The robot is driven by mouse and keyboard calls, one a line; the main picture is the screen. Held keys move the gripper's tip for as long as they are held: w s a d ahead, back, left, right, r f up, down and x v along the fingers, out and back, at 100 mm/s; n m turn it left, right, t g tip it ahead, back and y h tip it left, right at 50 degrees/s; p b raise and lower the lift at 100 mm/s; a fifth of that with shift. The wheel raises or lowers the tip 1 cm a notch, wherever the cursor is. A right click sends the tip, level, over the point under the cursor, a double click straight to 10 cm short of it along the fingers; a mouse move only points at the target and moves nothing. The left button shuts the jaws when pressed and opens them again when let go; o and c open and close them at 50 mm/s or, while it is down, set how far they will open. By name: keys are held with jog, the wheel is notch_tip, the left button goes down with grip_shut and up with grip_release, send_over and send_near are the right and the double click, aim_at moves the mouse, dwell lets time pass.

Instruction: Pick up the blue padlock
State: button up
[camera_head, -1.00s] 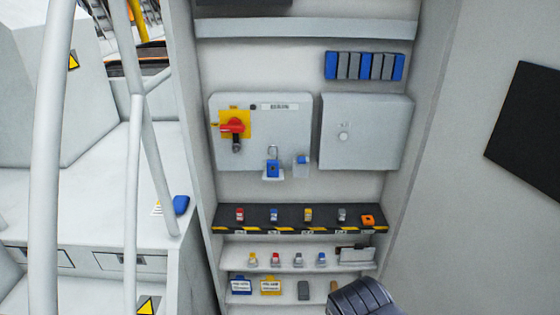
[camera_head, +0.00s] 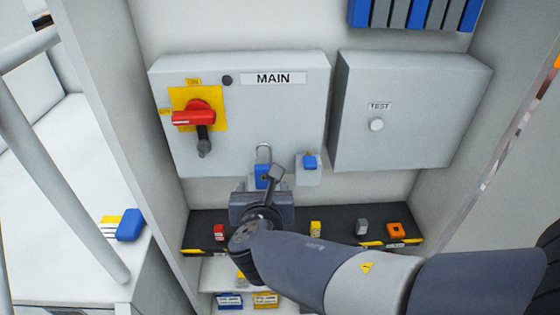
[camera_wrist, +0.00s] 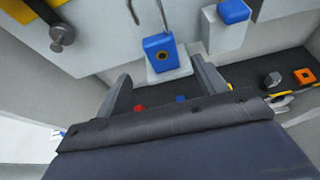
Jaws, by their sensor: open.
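The blue padlock (camera_head: 262,174) hangs upright with its shackle up, at a small light bracket below the MAIN box (camera_head: 245,110). In the wrist view the padlock (camera_wrist: 161,50) shows its front with a dark, yellow-ringed keyhole. My gripper (camera_wrist: 161,70) is open and empty. Its two fingers reach toward the padlock, one on each side of it in that view, with the padlock beyond the tips. In the head view my gripper (camera_head: 262,190) covers the padlock's lower part. I cannot tell the exact gap.
A smaller blue-topped block on a bracket (camera_head: 308,168) sits close right of the padlock. A red rotary handle (camera_head: 194,117) juts out at upper left. The TEST box (camera_head: 400,115) is at right. A dark shelf (camera_head: 340,238) below carries small padlocks and an orange item (camera_head: 396,230).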

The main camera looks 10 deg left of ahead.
aim_at(262, 180)
jog(key=x, duration=0.5)
jog(key=shift+w+a, duration=0.1)
jog(key=shift+d+x, duration=0.1)
jog(key=shift+x, duration=1.25)
jog(key=shift+d+x, duration=0.15)
jog(key=shift+x, duration=1.25)
jog(key=shift+f, duration=0.15)
jog(key=shift+c, duration=0.2)
jog(key=c, duration=1.1)
